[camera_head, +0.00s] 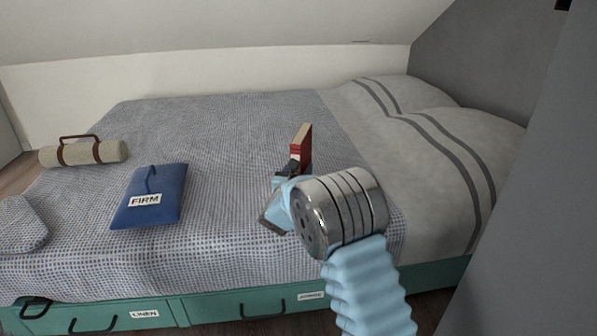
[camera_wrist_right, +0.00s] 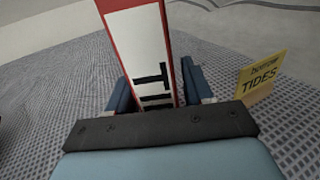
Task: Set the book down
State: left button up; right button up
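The book (camera_head: 301,143) is red with a pale page edge and stands upright above the bed. In the right wrist view the book (camera_wrist_right: 140,45) shows a white panel with large black letters inside a red border. My right gripper (camera_head: 291,172) is shut on its lower part, with one finger on each side in the right wrist view (camera_wrist_right: 160,95). I cannot tell whether the book touches the blanket (camera_head: 230,130). My left gripper is not in view.
A yellow card (camera_wrist_right: 262,77) reading "borrow TIDES" stands right of the book in the right wrist view. A blue "FIRM" cushion (camera_head: 150,185), a beige roll (camera_head: 82,153) and a grey cushion (camera_head: 20,224) lie on the left. Striped pillows (camera_head: 440,130) lie right. The blanket's middle is clear.

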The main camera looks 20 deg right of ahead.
jog(key=shift+o, duration=0.6)
jog(key=v, duration=1.2)
jog(key=shift+r, duration=0.15)
jog(key=shift+a, duration=0.1)
